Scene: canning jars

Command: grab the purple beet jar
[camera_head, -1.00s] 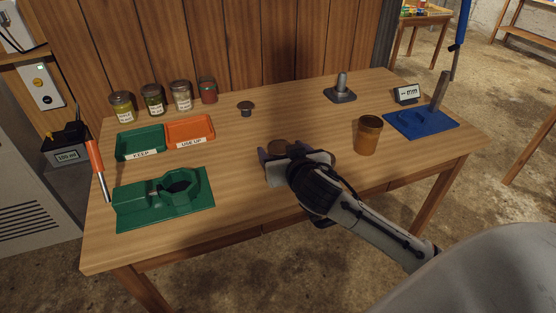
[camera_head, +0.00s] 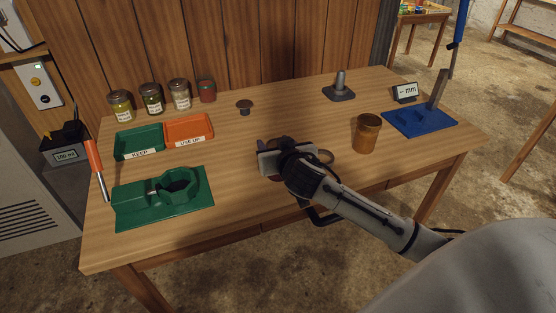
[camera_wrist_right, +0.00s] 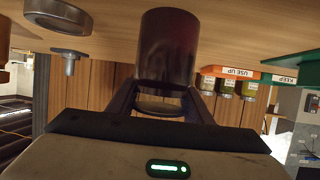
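A dark purple-brown jar (camera_wrist_right: 167,45) stands between the fingers of my right gripper (camera_wrist_right: 162,92) in the right wrist view, which is upside down. Its lid (camera_wrist_right: 160,106) lies nearer the palm. The fingers lie along both sides of the jar, but whether they press on it is not clear. In the head view, my right gripper (camera_head: 268,158) is low over the middle of the table and hides most of this jar. My left gripper is out of view.
A round ring-like piece (camera_head: 325,156) lies just right of the gripper. An amber jar (camera_head: 366,135) stands further right. Several jars (camera_head: 152,100) line the back left, behind the green KEEP tray (camera_head: 140,143) and orange USE UP tray (camera_head: 188,130). A green fixture (camera_head: 140,205) sits front left.

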